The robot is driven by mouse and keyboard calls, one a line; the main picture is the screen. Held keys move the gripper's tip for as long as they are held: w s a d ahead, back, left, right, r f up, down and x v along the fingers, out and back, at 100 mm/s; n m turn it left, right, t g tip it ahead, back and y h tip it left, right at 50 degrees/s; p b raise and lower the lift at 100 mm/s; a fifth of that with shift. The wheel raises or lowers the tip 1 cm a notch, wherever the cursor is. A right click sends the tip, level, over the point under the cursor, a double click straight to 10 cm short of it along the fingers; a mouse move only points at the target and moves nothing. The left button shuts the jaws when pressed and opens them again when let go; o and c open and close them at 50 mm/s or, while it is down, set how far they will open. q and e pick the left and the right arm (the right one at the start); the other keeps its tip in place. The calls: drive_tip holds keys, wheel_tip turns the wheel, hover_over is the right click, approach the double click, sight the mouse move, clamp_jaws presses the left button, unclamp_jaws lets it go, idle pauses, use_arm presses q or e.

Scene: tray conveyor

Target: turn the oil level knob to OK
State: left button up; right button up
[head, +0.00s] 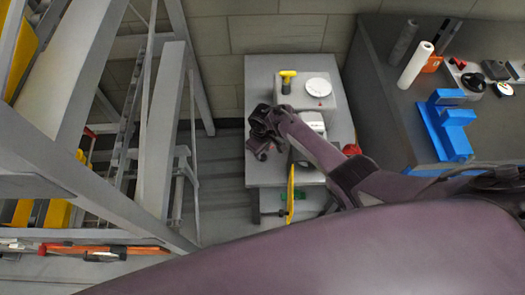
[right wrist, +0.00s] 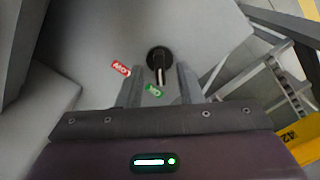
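The oil level knob (right wrist: 159,60) is round and black with a pale pointer bar, on a grey panel in the right wrist view. The bar points down in the picture, close to the right end of the green label (right wrist: 153,90). A red label (right wrist: 121,68) reading LOW sits to the knob's left. My right gripper (right wrist: 160,72) is open, one finger on each side of the knob; I cannot tell whether they touch it. In the head view my right gripper (head: 263,132) is over the grey cabinet's left edge, and the knob is hidden. My left gripper is not in view.
The grey cabinet (head: 262,85) carries a yellow-topped part (head: 287,76) and a white dial (head: 318,87). A bench at right holds a blue block (head: 445,125) and a white roll (head: 415,65).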

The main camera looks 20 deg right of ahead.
sight(263, 154)
wheel_tip(263, 154, up, 6)
drive_tip(key=shift+r+p, duration=0.1)
drive_tip(key=shift+p, duration=0.4)
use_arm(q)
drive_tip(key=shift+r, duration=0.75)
use_arm(e)
drive_tip(key=shift+s, duration=0.1)
